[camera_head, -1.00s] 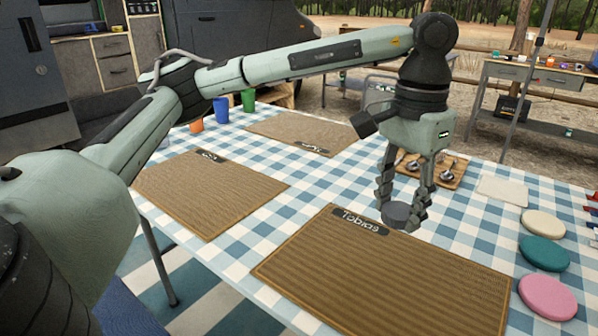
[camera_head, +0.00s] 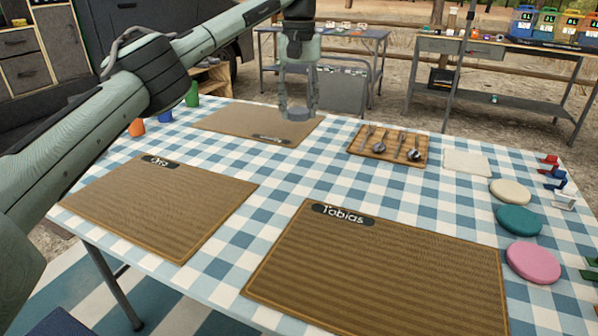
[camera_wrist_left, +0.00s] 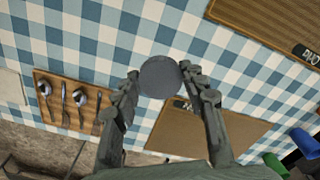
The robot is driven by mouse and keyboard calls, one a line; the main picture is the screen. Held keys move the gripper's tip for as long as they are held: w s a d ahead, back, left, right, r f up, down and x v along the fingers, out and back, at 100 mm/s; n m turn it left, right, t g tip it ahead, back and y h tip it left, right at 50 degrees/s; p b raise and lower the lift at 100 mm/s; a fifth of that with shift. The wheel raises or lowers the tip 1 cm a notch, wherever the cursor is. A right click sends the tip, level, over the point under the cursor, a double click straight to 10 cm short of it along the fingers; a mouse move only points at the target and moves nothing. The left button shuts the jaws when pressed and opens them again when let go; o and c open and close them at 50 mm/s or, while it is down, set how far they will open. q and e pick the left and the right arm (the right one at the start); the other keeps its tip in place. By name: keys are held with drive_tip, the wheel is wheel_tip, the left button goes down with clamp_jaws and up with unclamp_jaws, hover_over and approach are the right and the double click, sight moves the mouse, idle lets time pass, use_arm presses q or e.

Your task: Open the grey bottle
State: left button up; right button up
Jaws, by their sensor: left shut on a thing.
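My left gripper (camera_head: 297,108) is shut on a flat, round grey disc (camera_head: 297,114). It is held above the table, in front of the far mat. In the left wrist view the disc (camera_wrist_left: 160,77) sits between both fingertips, face towards the camera. I cannot tell whether it is a bottle's lid. No grey bottle is clearly seen in either view. My right gripper is not in view.
The checked table (camera_head: 240,165) carries brown mats (camera_head: 380,265), a cutlery board (camera_head: 363,147) and round cream, teal (camera_head: 519,220) and pink (camera_head: 533,262) discs. Blue, orange and green cups (camera_head: 192,95) stand at the left edge. A side table (camera_head: 500,50) holds coloured containers.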

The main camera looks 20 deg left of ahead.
use_arm(q)
drive_tip(key=w+a+f+n, duration=0.2)
drive_tip(key=a+f+n, duration=0.1)
drive_tip(key=a+f, duration=0.15)
drive_tip(key=b, duration=0.1)
hover_over(295, 193)
drive_tip(key=shift+n, duration=0.3)
drive_tip(key=f, duration=0.6)
drive_tip(key=shift+w+a, duration=0.25)
drive_tip(key=shift+w, duration=0.1)
drive_tip(key=shift+s+d+f, duration=0.25)
drive_tip(key=shift+s+d, duration=0.05)
drive_tip(key=shift+s, duration=0.05)
wheel_tip(295, 193, down, 4)
drive_tip(key=shift+r, duration=0.1)
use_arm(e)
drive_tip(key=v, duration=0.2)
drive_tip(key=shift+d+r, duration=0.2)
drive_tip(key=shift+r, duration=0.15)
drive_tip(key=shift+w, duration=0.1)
